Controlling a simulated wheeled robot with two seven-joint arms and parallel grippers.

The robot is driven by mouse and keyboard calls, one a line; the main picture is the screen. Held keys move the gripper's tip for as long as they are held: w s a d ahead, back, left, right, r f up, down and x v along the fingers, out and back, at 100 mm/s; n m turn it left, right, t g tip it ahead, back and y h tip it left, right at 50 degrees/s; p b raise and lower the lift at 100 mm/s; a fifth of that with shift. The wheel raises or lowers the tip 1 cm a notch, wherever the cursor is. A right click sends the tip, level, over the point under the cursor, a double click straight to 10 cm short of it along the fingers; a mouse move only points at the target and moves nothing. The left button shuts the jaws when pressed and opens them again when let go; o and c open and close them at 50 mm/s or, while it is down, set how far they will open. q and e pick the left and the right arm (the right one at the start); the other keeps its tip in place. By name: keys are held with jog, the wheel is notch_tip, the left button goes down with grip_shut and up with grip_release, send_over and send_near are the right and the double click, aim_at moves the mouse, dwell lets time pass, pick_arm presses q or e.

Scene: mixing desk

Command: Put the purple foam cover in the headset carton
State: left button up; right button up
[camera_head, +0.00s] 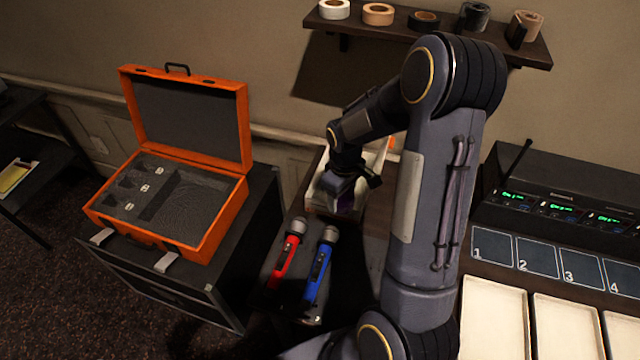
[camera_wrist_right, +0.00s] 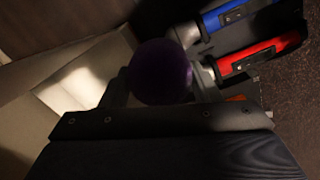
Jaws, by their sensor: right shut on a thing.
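My right gripper (camera_head: 345,190) reaches down over a pale open carton (camera_head: 318,197), which I take to be the headset carton. Its fingers are shut on the purple foam cover (camera_head: 346,203), which shows only partly in the head view. In the right wrist view the cover is a dark purple ball (camera_wrist_right: 160,72) between the fingertips (camera_wrist_right: 162,88). The pale carton (camera_wrist_right: 65,92) lies to the left of and behind the ball there. I cannot tell whether the cover touches the carton. My left gripper is not in view.
A red microphone (camera_head: 288,252) and a blue microphone (camera_head: 319,265) lie close to the carton. An open orange case (camera_head: 215,240) stands on a dark cabinet at left. A receiver rack (camera_head: 560,190), numbered pads and pale trays (camera_head: 494,325) are at right. A tape shelf (camera_head: 450,38) hangs above.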

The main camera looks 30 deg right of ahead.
jog(key=w+d+f+b, duration=0.1)
jog(key=w+d+f, duration=0.1)
jog(key=w+f, duration=0.1)
jog(key=w+d+f+b, duration=0.1)
jog(key=w+d+f, duration=0.2)
jog(key=w, duration=0.1)
jog(key=w+d+f+b, duration=0.1)
jog(key=w+d+f, duration=0.1)
jog(key=w+f, duration=0.1)
jog(key=shift+w+d+f+b, duration=0.15)
jog(key=shift+w+d+b, duration=0.15)
jog(key=shift+d, duration=0.1)
jog(key=shift+w+d+f+b, duration=0.15)
jog(key=shift+f+b, duration=0.35)
jog(key=shift+f, duration=0.45)
jog(key=shift+w+d+f+b, duration=0.1)
jog(key=shift+f+b, duration=0.35)
jog(key=shift+f, duration=0.5)
jog(key=shift+r, duration=0.1)
jog(key=shift+a, duration=0.1)
jog(key=shift+f, duration=0.25)
jog(key=o, duration=1)
jog(key=shift+r, duration=0.1)
jog(key=shift+c, duration=0.2)
